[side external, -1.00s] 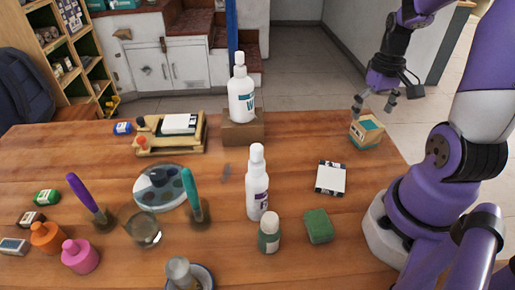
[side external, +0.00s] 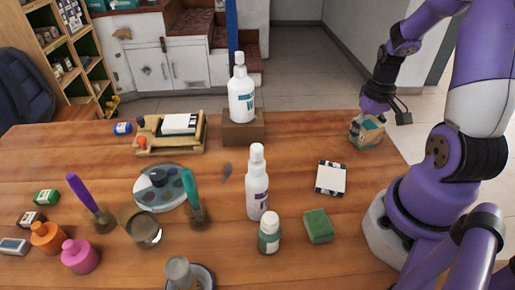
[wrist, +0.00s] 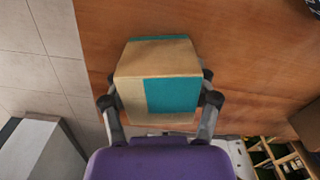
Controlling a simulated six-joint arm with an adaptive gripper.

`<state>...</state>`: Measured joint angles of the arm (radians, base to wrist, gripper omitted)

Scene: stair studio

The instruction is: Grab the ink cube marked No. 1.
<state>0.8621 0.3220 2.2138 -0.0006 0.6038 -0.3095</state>
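A tan box-shaped cube with teal panels (side external: 372,139) stands at the right end of the wooden table. It fills the middle of the wrist view (wrist: 158,75). No number is legible on it in either view. My gripper (side external: 366,127) is lowered over the cube, pointing down. In the wrist view my gripper's two fingers (wrist: 159,98) lie on either side of the cube, very close to its left and right faces. I cannot tell whether both pads press on it. The cube rests on the table, and the fingers partly hide it in the side view.
A black-and-white square card (side external: 330,178) and a green block (side external: 318,226) lie nearer the front. White bottles (side external: 257,185) stand left of them, one on a brown block (side external: 243,133). Jars, brushes and a palette (side external: 158,190) fill the left side. The table's right edge is close to the cube.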

